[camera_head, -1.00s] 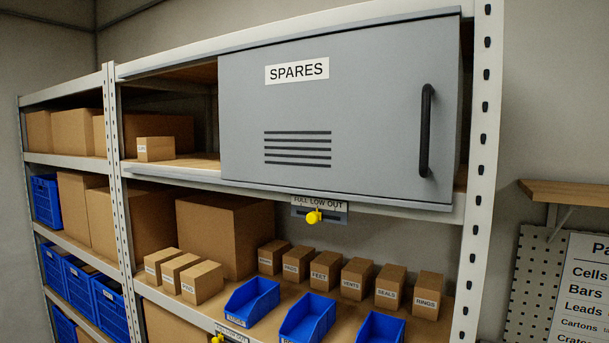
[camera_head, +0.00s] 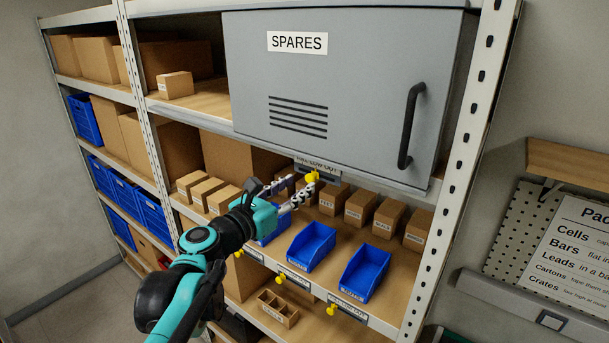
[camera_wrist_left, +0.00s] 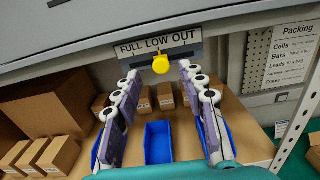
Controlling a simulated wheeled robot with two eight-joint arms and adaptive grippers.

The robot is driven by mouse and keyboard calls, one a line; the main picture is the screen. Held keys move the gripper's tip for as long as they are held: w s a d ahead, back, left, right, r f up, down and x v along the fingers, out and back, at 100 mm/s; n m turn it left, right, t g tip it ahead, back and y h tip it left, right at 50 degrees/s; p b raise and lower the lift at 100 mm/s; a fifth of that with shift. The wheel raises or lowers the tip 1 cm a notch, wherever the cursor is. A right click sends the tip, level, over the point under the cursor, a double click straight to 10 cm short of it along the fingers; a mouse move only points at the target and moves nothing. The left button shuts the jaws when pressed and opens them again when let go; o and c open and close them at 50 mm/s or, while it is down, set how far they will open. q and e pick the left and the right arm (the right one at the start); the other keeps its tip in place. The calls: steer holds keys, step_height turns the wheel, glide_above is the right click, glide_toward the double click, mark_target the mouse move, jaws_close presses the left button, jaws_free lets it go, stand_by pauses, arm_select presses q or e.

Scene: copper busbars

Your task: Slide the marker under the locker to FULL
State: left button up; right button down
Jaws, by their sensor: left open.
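The marker is a yellow knob (camera_head: 312,178) on a small scale plate below the grey SPARES locker (camera_head: 345,85). In the left wrist view the plate (camera_wrist_left: 190,52) reads FULL, LOW, OUT from left to right. The yellow knob (camera_wrist_left: 160,64) stands under LOW there. My left gripper (camera_head: 296,190) reaches up from the lower left in the head view. Its two fingers are open, and in the left wrist view they frame the knob from below, left and right (camera_wrist_left: 160,82), without visible contact. My right gripper is not in view.
Blue bins (camera_head: 311,246) and small labelled cartons (camera_head: 360,208) stand on the shelf below. The locker's black handle (camera_head: 411,125) sticks out at the right. More yellow knobs (camera_head: 281,279) line the lower shelf edge. A rack upright (camera_head: 460,170) stands to the right.

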mark_target(308, 178)
arm_select(q)
steer(key=x, duration=0.4)
steer(key=shift+d+p, duration=0.1)
steer(key=shift+p, duration=0.2)
jaws_close()
steer(key=shift+w+a+b, duration=0.2)
steer(key=shift+w+a, duration=0.45)
steer(key=shift+a, duration=0.3)
steer(key=shift+w+a+b, duration=0.2)
steer(key=shift+w+a, duration=0.5)
steer(key=shift+a, duration=0.25)
steer(key=shift+d, duration=0.15)
steer(key=shift+c, duration=1.3)
jaws_free()
steer(key=shift+o, duration=1.3)
